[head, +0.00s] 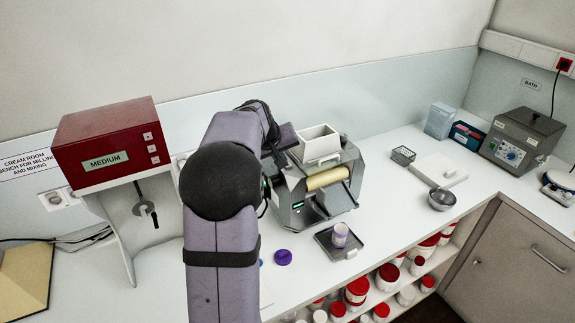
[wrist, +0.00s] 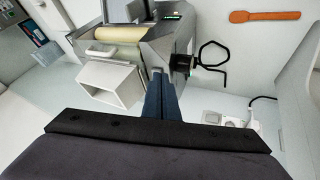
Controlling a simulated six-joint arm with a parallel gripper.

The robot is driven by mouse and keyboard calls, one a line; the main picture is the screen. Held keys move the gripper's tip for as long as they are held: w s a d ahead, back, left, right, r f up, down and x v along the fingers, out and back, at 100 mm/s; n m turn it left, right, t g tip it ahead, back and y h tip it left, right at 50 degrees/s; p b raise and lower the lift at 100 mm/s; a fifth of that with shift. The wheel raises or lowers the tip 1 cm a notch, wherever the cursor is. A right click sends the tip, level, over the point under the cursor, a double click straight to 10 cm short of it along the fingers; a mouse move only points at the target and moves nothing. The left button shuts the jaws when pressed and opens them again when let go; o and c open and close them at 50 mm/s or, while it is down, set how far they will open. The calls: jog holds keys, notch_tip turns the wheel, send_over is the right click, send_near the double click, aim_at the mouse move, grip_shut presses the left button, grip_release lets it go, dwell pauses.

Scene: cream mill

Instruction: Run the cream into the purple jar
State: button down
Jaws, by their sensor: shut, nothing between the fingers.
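The purple jar (head: 340,234), pale with a purple band, stands upright on a small dark tray (head: 325,240) in front of the mill. Its inside is too small to make out. A purple lid (head: 283,257) lies on the bench left of the tray. The grey mill (head: 350,163) has a cream-coloured roller (head: 328,178) and a white hopper (head: 317,143) on top. In the wrist view, the hopper (wrist: 108,84) and roller (wrist: 118,34) show left of my gripper (wrist: 159,72).
A black bent loop (wrist: 213,56) sits close right of my fingers in the wrist view. A red mixer (head: 108,143) stands left. The bench front right of the tray is clear.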

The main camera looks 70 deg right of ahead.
jog(key=d+r+n+h, duration=0.2)
jog(key=d+r, duration=0.2)
jog(key=r, duration=0.3)
jog(key=shift+d+r, duration=0.3)
jog(key=shift+f, duration=0.1)
notch_tip(320, 180, down, 9)
jog(key=b, duration=0.7)
dwell(1.9)
jog(key=shift+f+b, duration=0.3)
jog(key=shift+b, duration=0.3)
